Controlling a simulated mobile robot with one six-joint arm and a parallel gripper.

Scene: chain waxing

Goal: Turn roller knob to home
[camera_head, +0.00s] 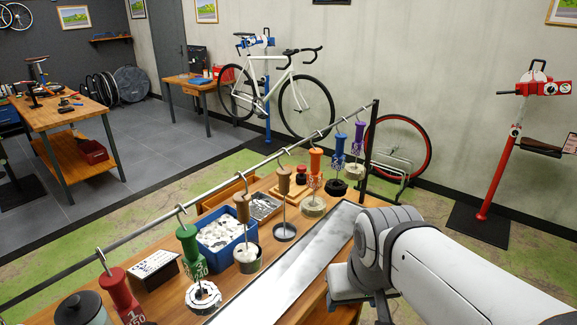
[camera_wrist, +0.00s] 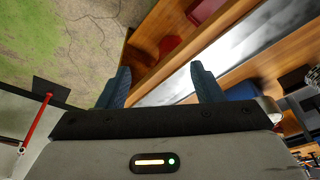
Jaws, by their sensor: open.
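I cannot pick out the roller knob for certain. A small red round-topped piece (camera_head: 302,173) stands on the bench behind the metal strip in the head view. In the wrist view a dark red rounded thing (camera_wrist: 170,46) sits against the wood of the bench, beyond my fingers. My gripper (camera_wrist: 161,76) is open and empty, its two blue fingers apart beside the bench edge. In the head view my white arm comes in from the lower right and its wrist is at the bench's right end. The fingertips are hidden there.
A long metal strip (camera_head: 290,265) runs along the wooden bench. Above it a rail (camera_head: 215,187) carries hooks over several coloured handles, including a green one (camera_head: 190,243). A blue bin (camera_head: 225,240) stands behind the strip. Green floor (camera_wrist: 60,40) is clear beside the bench.

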